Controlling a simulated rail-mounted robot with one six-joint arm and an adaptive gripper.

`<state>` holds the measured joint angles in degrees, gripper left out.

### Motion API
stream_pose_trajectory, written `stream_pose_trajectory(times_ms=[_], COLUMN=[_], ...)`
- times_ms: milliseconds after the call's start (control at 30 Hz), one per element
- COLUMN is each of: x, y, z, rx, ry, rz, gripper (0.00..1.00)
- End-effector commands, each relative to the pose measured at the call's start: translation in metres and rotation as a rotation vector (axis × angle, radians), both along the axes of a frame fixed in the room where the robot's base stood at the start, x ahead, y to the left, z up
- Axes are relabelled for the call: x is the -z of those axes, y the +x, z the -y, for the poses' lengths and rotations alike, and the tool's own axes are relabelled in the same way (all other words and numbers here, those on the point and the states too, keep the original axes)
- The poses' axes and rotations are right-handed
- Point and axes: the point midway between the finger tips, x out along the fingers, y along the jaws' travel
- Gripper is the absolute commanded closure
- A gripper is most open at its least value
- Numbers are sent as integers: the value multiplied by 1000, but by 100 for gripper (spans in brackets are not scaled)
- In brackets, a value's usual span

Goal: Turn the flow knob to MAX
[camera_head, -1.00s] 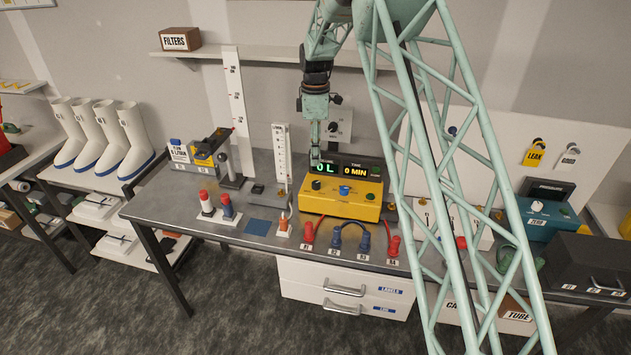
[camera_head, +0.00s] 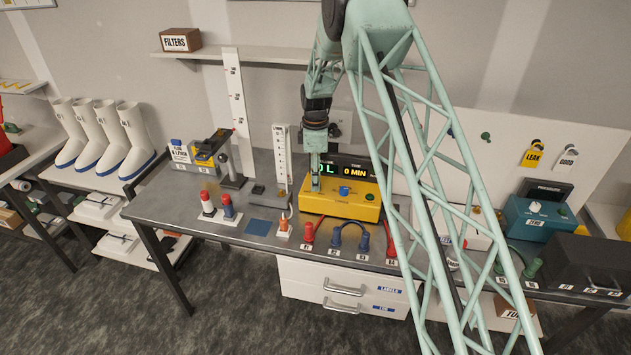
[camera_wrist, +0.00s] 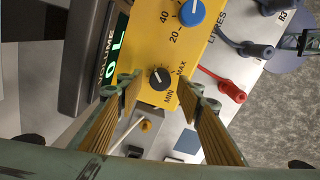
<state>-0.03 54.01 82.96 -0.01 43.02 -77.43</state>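The black flow knob (camera_wrist: 160,77) is on the yellow pump box (camera_wrist: 152,35), beside the printed words MIN and MAX. Its pale pointer mark is small, and I cannot tell its exact setting. My gripper (camera_wrist: 163,86) is open, with one finger on each side of the knob. I cannot tell whether the fingers touch it. In the head view, my gripper (camera_head: 316,187) points down at the left end of the yellow box (camera_head: 345,203) and hides the knob there.
A blue knob (camera_wrist: 192,12) with a litres scale is on the same box, also seen in the head view (camera_head: 345,190). The display (camera_head: 352,170) stands behind it. Red and blue plugs (camera_head: 336,238) line the bench front. A white ruler stand (camera_head: 282,155) is to the left.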

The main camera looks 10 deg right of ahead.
Motion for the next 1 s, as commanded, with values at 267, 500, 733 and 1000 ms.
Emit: stream_pose_trajectory(times_ms=[267, 500, 733, 1000], x=[9, 9, 9, 9], y=[0, 0, 0, 0], z=[0, 0, 0, 0], rx=[0, 0, 0, 5], ry=[0, 0, 0, 0], rz=[0, 0, 0, 0], gripper=[66, 66, 85, 91])
